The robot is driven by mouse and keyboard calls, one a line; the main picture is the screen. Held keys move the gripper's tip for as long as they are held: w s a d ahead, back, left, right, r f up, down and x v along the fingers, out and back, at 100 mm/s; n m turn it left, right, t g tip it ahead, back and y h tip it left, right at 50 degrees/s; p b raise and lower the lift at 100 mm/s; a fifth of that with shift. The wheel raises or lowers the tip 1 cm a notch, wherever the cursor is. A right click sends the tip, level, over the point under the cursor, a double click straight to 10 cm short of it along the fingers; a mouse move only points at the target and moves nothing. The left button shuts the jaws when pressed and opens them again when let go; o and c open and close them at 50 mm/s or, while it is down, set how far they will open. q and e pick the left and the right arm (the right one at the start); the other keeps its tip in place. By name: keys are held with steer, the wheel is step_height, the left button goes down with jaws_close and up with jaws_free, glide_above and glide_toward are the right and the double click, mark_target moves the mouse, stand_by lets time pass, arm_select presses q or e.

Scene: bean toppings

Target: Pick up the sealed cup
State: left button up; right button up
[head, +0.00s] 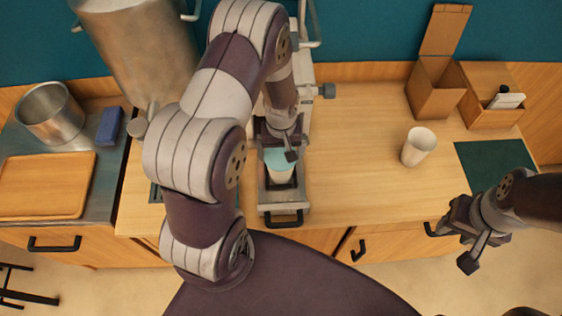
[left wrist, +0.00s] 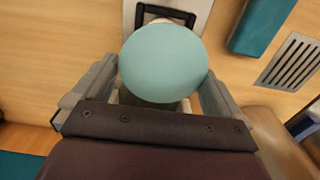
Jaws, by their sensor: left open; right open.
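The sealed cup (head: 280,175) has a pale teal top and stands in the slide-out holder of the sealing machine (head: 309,115). Its round teal top (left wrist: 163,62) fills the middle of the left wrist view and hides most of the cup body. My left gripper (head: 281,146) is at the cup, with its open fingers (left wrist: 158,82) on either side of the cup; whether they touch it I cannot tell. My right gripper (head: 468,236) is open and empty, off the counter's front edge at the right.
An unsealed white cup (head: 419,147) stands on the counter to the right, near a cardboard box (head: 436,90) and a dark green mat (head: 496,162). A large metal urn (head: 140,50), a pot (head: 50,113) and a wooden board (head: 45,186) are at left. The counter between machine and white cup is clear.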

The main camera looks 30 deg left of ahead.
mark_target(281, 159)
arm_select(q)
steer(key=shift+s+d+f+p, duration=0.15)
steer(key=shift+s+f, duration=0.1)
steer(key=shift+f, duration=0.55)
steer(key=shift+s+a+f+p, duration=0.1)
steer(key=shift+s+f+p, duration=0.1)
steer(key=shift+f, duration=0.6)
steer(key=shift+w, duration=0.15)
steer(key=c, duration=0.9)
steer(key=shift+c, duration=1)
